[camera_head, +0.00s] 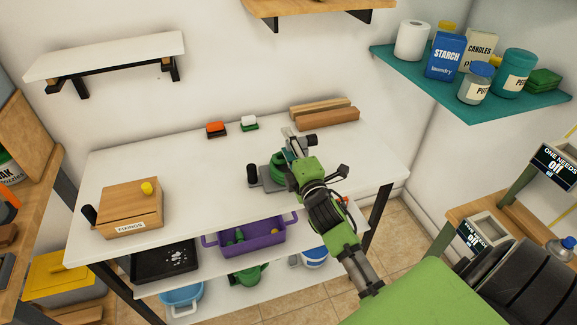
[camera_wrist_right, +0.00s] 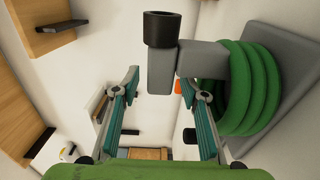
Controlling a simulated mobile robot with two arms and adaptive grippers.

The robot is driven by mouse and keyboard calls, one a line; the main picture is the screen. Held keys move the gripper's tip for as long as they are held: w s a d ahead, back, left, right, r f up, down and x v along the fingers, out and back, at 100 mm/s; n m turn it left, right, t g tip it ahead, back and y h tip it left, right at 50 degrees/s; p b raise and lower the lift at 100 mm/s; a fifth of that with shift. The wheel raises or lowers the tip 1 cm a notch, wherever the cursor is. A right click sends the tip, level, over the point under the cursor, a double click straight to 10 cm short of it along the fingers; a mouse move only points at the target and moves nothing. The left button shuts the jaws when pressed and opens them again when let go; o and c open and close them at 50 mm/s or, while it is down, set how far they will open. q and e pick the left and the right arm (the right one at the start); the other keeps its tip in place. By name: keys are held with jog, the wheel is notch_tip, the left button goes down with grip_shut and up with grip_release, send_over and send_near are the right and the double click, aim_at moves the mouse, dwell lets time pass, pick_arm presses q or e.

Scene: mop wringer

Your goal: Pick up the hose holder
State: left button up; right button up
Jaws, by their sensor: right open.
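The hose holder (camera_wrist_right: 290,70) has a grey plate, a coil of green hose and a grey arm with a black cylindrical end. It is on the white table in the head view (camera_head: 272,184), partly hidden behind my right gripper and wrist. In the right wrist view, my right gripper (camera_wrist_right: 161,77) is open with its teal fingers apart. The grey arm and black end show beyond and between the fingertips, and the green coil is to the right of the right finger. I cannot tell whether a finger touches the holder. My left gripper is not in view.
The white table (camera_head: 210,160) also bears a wooden box (camera_head: 128,210), an orange brush (camera_head: 216,129), a white-topped brush (camera_head: 249,123) and wooden blocks (camera_head: 325,114). A purple bin (camera_head: 245,240) is on the lower shelf. A teal shelf (camera_head: 470,95) hangs at right.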

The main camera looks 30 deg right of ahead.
grip_shut()
jog(key=shift+r, duration=0.1)
